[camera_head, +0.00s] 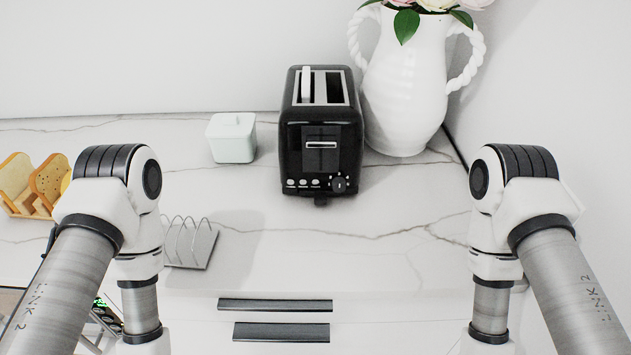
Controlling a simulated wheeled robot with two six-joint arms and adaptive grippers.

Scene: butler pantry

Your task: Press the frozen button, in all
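A black two-slot toaster (321,140) stands upright on the counter at the centre of the head view, its front facing me. Along its lower front are three small pale buttons (303,184) in a row and a round dark dial (339,184) to their right. The labels under the buttons are too small to read, so I cannot tell which is the frozen button. A light lever bar (321,145) sits on the upper front. A pale strip shows in the left slot; the right slot looks dark. Both my arms flank the toaster, well apart from it. Neither gripper's fingers show.
A metal rack (190,243) and bread slices in a wooden holder (35,184) are at the left. The marble counter (330,235) before the toaster is clear.

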